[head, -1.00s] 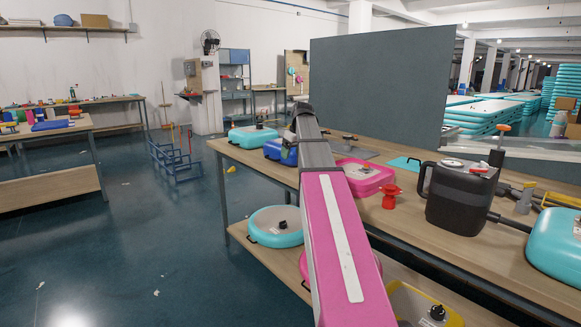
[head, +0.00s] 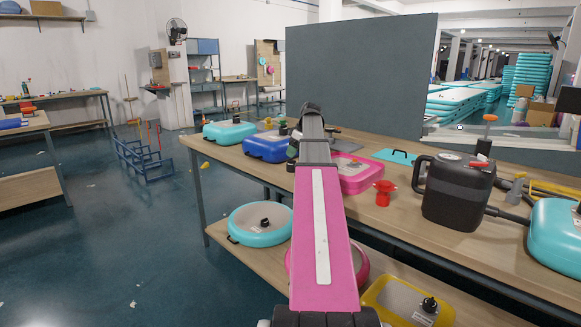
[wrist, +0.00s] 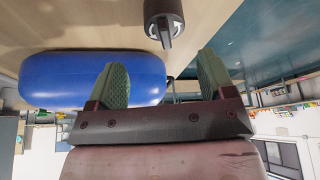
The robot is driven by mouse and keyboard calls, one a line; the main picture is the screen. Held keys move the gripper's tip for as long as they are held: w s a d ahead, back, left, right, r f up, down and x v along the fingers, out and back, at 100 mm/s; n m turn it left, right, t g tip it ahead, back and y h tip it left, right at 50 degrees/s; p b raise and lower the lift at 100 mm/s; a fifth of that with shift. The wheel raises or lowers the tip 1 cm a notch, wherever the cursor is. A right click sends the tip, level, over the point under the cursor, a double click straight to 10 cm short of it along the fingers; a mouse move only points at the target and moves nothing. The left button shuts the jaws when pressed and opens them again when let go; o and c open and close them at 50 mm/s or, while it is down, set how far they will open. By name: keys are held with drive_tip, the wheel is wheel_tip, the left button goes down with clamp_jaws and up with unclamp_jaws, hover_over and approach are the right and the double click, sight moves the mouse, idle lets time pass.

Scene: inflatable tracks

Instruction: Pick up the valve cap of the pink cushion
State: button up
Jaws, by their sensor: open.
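A pink cushion (head: 364,174) lies on the upper bench top in the head view, partly hidden behind my arm. No valve cap shows clearly on it there. A second, round pink cushion (head: 358,262) is on the lower shelf, also mostly behind my arm. In the wrist view my gripper (wrist: 162,62) is open and empty, with its two green fingers apart. A dark cylindrical knob-like piece (wrist: 163,18) is beyond the fingertips, apart from them; I cannot tell which cushion it belongs to. My gripper is largely hidden behind my arm in the head view.
A blue cushion (head: 266,147) stands left of my arm and shows close beside the left finger in the wrist view (wrist: 60,80). A teal cushion (head: 228,132), red valve piece (head: 383,192) and black canister (head: 455,192) share the bench.

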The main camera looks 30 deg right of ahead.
sight(290, 163)
drive_tip(key=shift+s+x, duration=0.15)
drive_tip(key=shift+x, duration=1)
drive_tip(key=shift+s+x, duration=0.2)
drive_tip(key=shift+x, duration=0.95)
drive_tip(key=shift+s+x, duration=0.15)
drive_tip(key=shift+x, duration=1.05)
drive_tip(key=shift+a, duration=0.1)
drive_tip(key=c, duration=0.9)
